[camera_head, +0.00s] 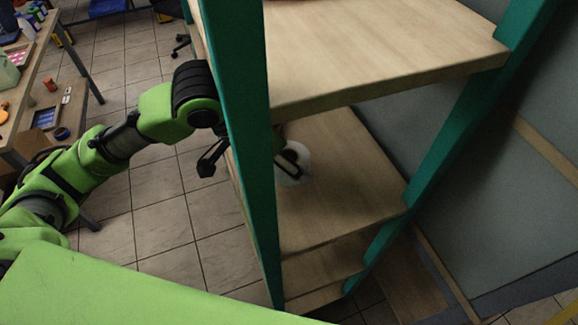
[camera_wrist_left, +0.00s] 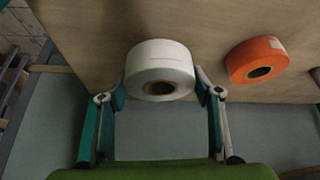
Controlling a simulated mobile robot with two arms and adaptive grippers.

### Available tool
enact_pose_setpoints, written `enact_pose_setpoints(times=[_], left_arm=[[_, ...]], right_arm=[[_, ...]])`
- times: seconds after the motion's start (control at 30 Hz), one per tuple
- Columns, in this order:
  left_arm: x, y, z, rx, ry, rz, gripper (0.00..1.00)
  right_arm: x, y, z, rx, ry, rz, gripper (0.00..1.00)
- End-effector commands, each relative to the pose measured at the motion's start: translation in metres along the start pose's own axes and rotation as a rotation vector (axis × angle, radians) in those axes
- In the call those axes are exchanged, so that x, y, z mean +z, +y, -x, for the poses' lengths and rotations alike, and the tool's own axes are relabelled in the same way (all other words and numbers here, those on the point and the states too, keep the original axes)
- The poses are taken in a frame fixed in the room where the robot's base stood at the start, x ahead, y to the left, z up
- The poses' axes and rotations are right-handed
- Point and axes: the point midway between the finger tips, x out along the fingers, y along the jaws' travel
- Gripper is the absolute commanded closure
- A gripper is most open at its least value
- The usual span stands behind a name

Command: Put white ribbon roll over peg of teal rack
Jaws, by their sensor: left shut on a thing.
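The white ribbon roll (camera_wrist_left: 160,58) is between the fingers of my left gripper (camera_wrist_left: 162,84) in the left wrist view, with its dark core hole facing the camera. The left gripper is shut on it. In the head view, part of the white roll (camera_head: 295,168) shows behind the front-left post of the teal rack (camera_head: 240,120), over a wooden shelf. That post hides the middle of the gripper; one dark finger shows left of the post and one right of it. I cannot make out a peg in either view. My right gripper is not in view.
An orange roll (camera_wrist_left: 258,62) is right of the white one against a wooden board in the left wrist view. The upper shelf (camera_head: 380,50) overhangs the middle shelf (camera_head: 345,190). A cluttered table (camera_head: 20,100) stands at the far left, with tiled floor between.

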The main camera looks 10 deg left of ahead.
Motion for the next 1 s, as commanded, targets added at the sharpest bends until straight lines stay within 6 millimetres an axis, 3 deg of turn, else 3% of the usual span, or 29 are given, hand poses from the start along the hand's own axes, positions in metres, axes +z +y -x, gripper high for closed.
enact_pose_setpoints(times=[0.13,0.4,0.73,0.77,0.8,1.0], left_arm=[[-0.002,0.001,-0.006,0.001,-0.002,0.000,0.65],[0.015,0.000,-0.033,0.000,-0.003,0.001,0.65],[0.016,0.000,-0.036,0.000,-0.001,0.000,0.65],[0.016,0.000,-0.035,0.000,-0.001,0.000,0.34],[0.016,0.000,-0.035,0.000,0.000,0.000,0.25],[0.016,0.000,-0.035,0.000,-0.001,0.000,0.25]], right_arm=[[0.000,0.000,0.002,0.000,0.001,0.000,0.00],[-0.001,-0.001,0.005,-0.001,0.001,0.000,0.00],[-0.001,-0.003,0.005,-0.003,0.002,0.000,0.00],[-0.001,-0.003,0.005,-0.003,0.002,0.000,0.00],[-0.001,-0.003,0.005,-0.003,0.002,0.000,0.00],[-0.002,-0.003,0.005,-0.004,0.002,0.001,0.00]])
